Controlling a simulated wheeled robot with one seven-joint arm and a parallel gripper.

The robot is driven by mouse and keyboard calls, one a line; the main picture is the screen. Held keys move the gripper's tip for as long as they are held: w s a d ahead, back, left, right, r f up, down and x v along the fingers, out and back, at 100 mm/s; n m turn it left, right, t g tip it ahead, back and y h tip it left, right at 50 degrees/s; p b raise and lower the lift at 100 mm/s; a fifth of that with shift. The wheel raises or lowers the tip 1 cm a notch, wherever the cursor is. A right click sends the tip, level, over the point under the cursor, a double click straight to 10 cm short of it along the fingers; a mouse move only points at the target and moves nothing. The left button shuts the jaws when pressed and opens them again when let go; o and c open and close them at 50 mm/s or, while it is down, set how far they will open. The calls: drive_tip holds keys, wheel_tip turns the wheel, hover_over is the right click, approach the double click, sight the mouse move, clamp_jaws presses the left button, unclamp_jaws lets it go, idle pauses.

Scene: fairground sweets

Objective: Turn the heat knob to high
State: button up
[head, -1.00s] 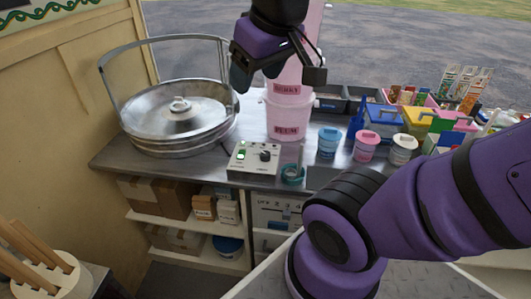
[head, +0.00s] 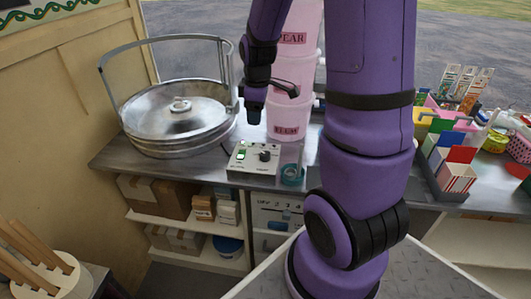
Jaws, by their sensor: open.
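The control box (head: 238,172) is a small pale panel near the front edge of the steel counter. It has a dark round knob (head: 264,156) on its right side and a green-lit switch (head: 241,154) on its left. The marks around the knob are too small to read, so its setting cannot be told. My gripper (head: 270,101) is open and empty, above and a little behind the box. It is apart from the knob, which is in clear view.
Stacked pink tubs (head: 288,112) stand close behind, near my gripper. A teal tape roll (head: 291,175) lies right of the box. Colourful cartons (head: 458,177) stand at the right.

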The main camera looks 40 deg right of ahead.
drive_tip(key=n+g, duration=0.1)
drive_tip(key=n, duration=0.1)
approach(265, 153)
drive_tip(key=shift+d+f, duration=0.15)
drive_tip(key=shift+f, duration=4.55)
drive_tip(key=c, duration=0.9)
